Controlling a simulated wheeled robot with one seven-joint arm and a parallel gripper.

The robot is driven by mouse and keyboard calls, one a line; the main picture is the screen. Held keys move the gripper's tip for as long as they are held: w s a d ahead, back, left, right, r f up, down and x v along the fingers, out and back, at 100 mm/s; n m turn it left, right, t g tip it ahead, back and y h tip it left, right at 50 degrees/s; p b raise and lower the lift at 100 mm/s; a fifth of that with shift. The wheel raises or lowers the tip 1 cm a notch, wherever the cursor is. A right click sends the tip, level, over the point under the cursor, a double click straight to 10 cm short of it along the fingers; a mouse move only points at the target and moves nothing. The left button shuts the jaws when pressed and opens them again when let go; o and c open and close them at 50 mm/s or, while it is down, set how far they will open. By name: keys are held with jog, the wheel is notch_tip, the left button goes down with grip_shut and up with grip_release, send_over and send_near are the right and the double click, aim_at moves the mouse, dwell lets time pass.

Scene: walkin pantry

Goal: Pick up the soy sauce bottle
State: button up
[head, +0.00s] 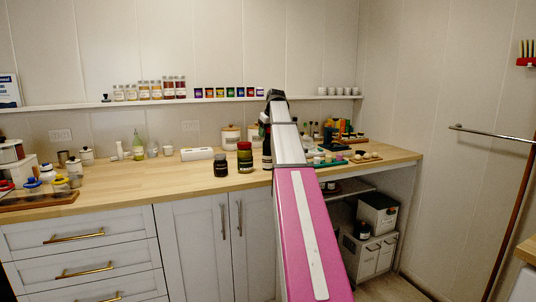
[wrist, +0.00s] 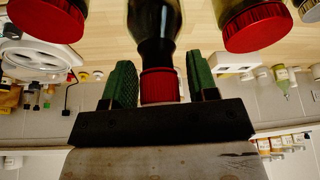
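The soy sauce bottle, dark with a red cap, shows in the wrist view (wrist: 155,30), where the picture is upside down. Its neck and cap lie between the two green finger pads of my gripper (wrist: 162,85). Gaps show between the cap and both pads, so my gripper is open around the bottle top and not closed on it. In the head view a dark bottle (head: 266,150) stands on the wooden counter, partly hidden by my pink and white arm.
A red-lidded jar (head: 245,158) and a dark jar (head: 220,166) stand close left of the bottle on the counter (head: 130,185). White canisters (head: 230,136) stand behind. Small bottles and coloured items (head: 335,135) crowd the right. A shelf (head: 60,107) with jars runs along the wall.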

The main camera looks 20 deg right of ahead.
grip_shut()
